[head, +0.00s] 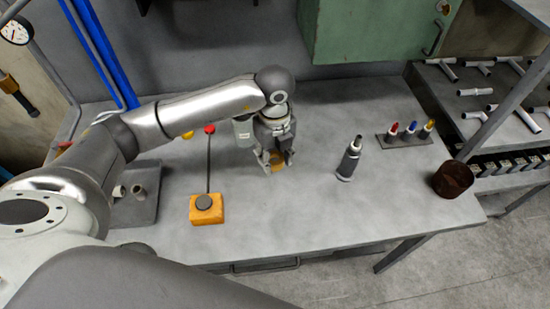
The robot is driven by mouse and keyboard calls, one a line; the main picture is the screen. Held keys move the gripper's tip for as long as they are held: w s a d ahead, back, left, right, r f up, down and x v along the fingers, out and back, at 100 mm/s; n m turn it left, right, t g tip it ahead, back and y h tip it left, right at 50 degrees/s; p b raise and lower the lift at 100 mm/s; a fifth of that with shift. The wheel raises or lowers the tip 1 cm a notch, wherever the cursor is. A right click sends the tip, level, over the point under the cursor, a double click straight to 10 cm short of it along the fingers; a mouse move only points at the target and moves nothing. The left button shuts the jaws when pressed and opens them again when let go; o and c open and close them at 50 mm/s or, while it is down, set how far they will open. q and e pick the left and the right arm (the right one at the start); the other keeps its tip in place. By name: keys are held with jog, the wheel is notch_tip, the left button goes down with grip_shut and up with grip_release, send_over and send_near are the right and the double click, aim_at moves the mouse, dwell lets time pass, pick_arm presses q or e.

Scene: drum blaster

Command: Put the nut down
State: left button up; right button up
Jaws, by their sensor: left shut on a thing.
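My left gripper (277,161) points down over the middle of the grey table (310,215). It is shut on a small yellow-brown nut (277,167), which shows between the fingertips. The nut is at or just above the table top; I cannot tell whether it touches. The fingers and wrist hide part of it. My right gripper is not in view.
A yellow box with a round black top (207,209) stands to the left. A grey blaster-like tool (349,160) stands upright to the right. Coloured tips in a holder (405,138) and a dark brown cup (453,179) are further right. The front middle is clear.

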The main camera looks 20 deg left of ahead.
aim_at(277, 156)
pick_arm(q)
jog(key=w+f, duration=0.1)
jog(key=f, duration=0.1)
jog(key=w+a+f, duration=0.1)
jog(key=w+f, duration=0.1)
jog(key=shift+w+f+p, duration=0.15)
jog(key=shift+p, duration=0.15)
notch_tip(277, 156, down, 3)
jog(key=shift+r+p, duration=0.1)
jog(key=shift+p, duration=0.55)
jog(key=shift+f, duration=0.2)
jog(key=shift+f+b, duration=0.4)
jog(key=o, duration=1.1)
